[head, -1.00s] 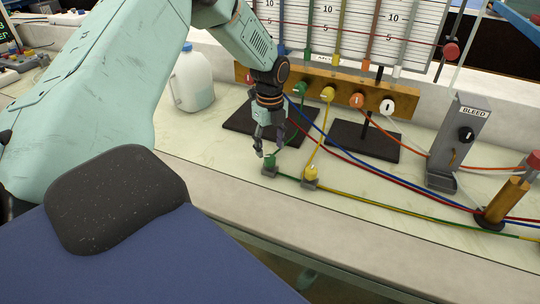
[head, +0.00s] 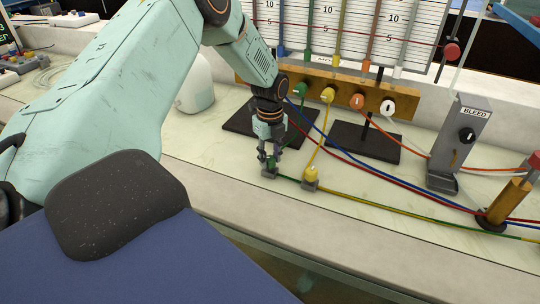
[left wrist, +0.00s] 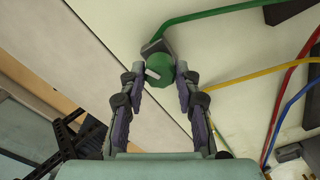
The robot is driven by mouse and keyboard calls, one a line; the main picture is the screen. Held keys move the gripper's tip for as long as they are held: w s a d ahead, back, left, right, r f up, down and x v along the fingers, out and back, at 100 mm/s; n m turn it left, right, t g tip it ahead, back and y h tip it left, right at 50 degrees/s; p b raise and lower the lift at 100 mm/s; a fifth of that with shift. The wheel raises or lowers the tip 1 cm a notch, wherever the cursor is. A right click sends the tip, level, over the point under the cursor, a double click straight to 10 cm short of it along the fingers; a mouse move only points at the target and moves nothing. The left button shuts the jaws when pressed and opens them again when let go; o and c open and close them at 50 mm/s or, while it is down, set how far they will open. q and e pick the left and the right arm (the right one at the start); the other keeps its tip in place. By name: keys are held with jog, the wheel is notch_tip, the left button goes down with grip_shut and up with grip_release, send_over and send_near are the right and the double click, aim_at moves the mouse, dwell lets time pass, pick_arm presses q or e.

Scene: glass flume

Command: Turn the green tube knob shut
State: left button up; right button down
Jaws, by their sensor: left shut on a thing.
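The green tube knob (head: 269,164) stands on a small grey block near the front edge of the bench, with a green tube running from it. In the left wrist view the knob (left wrist: 163,68) is round, with a white pointer mark towards the lower left. My left gripper (head: 270,156) reaches down over it from above. In the left wrist view the fingers of my left gripper (left wrist: 160,80) are on both sides of the knob, shut on it. The fingers partly hide the knob in the head view. My right gripper does not show.
A yellow knob (head: 310,174) stands close to the right. Behind is a wooden bar (head: 343,95) with several coloured knobs, and coloured tubes cross the bench. A grey BLEED post (head: 462,140) stands at right. A white jug (head: 194,95) is behind my arm.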

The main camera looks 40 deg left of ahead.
aim_at(270, 158)
pick_arm(q)
jog(key=c, duration=0.4)
jog(key=shift+r+n+p, duration=0.1)
jog(key=shift+n+p, duration=0.3)
jog(key=shift+n, duration=0.1)
grip_shut()
jog(key=o, duration=1.1)
grip_release()
notch_tip(270, 158, up, 12)
jog(key=shift+f, duration=0.1)
